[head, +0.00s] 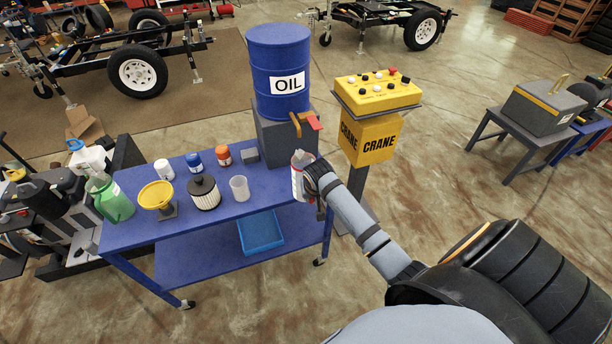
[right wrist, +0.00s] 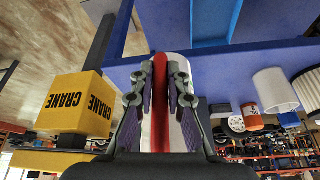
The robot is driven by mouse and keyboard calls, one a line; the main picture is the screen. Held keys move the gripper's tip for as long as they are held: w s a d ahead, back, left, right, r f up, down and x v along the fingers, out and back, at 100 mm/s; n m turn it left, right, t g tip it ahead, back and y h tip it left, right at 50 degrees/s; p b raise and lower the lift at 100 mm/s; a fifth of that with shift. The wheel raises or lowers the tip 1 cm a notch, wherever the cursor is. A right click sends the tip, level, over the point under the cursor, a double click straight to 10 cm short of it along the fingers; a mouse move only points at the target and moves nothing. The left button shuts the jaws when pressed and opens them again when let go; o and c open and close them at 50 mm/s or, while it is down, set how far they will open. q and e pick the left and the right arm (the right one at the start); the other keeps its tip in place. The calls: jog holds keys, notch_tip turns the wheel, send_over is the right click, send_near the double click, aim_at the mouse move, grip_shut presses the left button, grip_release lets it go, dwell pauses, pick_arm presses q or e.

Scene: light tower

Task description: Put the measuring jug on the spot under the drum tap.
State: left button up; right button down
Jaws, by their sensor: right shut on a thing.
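The measuring jug (head: 297,178) is whitish with red on it and is at the right end of the blue table, below the drum tap (head: 296,125). My right gripper (head: 312,182) reaches it from the right and is shut on it. In the right wrist view the fingers (right wrist: 160,88) close on the jug's red strip, seemingly its handle, with the white body (right wrist: 180,66) behind. The blue oil drum (head: 278,65) stands on a grey block. The marked spot is not visible, and I cannot tell whether the jug touches the table. My left gripper is out of view.
On the blue table (head: 222,222) stand a translucent cup (head: 240,188), a ribbed filter (head: 203,192), a yellow funnel (head: 157,196) and several small containers. A yellow crane control post (head: 368,140) stands close to the right of my gripper. Bare tabletop lies between cup and jug.

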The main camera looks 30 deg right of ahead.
jog(key=w, duration=0.1)
jog(key=w+d, duration=0.1)
jog(key=w, duration=0.1)
jog(key=w+d, duration=0.1)
jog(key=shift+w, duration=0.4)
jog(key=shift+w+d+r+p, duration=0.15)
jog(key=shift+w+d+p, duration=0.15)
jog(key=shift+w, duration=0.1)
jog(key=w, duration=0.1)
jog(key=w+d, duration=0.1)
jog(key=shift+w, duration=0.35)
jog(key=shift+w+f+p, duration=0.1)
jog(key=shift+f+p, duration=0.25)
jog(key=shift+f, duration=0.55)
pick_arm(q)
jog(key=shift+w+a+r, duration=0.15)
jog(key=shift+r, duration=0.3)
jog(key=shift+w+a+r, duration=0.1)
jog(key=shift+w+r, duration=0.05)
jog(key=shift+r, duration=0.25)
pick_arm(e)
jog(key=shift+d, duration=0.1)
